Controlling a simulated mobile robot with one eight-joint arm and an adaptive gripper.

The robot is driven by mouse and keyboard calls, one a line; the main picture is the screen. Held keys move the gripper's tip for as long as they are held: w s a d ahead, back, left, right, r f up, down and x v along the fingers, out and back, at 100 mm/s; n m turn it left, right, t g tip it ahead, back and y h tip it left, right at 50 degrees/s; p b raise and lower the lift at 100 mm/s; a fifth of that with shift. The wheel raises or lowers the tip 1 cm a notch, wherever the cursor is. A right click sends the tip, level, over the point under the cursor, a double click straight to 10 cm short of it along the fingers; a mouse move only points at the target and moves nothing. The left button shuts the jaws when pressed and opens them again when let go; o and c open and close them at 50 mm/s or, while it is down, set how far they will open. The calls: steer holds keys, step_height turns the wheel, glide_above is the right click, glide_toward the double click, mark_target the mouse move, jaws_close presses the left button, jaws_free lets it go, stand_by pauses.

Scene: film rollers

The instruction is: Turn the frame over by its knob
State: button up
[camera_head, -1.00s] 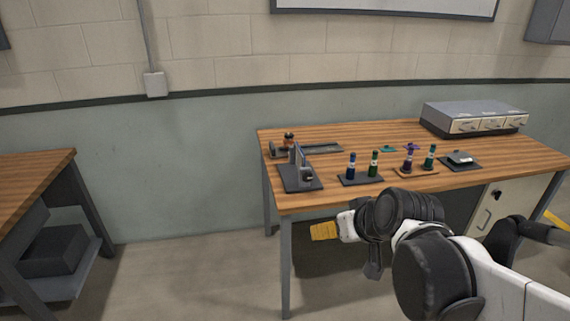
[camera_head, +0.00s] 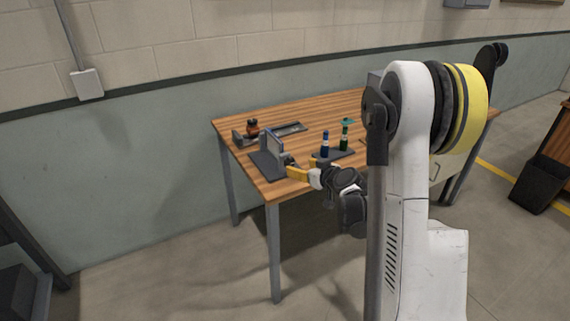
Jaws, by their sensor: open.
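The frame (camera_head: 274,146) is a small upright grey-blue panel on a dark base plate (camera_head: 262,167) at the table's left front. Its knob does not show clearly; the fingers are in front of that side. My gripper (camera_head: 292,170), with yellow fingers, is open at the frame's near right side, close to where the knob would be. I cannot tell whether a finger touches the knob or the frame.
A small brown-red item (camera_head: 252,128) and a dark flat rail (camera_head: 291,129) lie behind. My own arm hides the table's right part.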

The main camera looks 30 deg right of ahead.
mark_target(291, 163)
steer(key=b+x, duration=0.2)
steer(key=x, duration=0.6)
steer(key=shift+w+a+f+b, duration=0.1)
steer(key=shift+w+f+b, duration=0.1)
steer(key=shift+w+b, duration=0.1)
steer(key=shift+c, duration=0.2)
steer(key=c, duration=1.1)
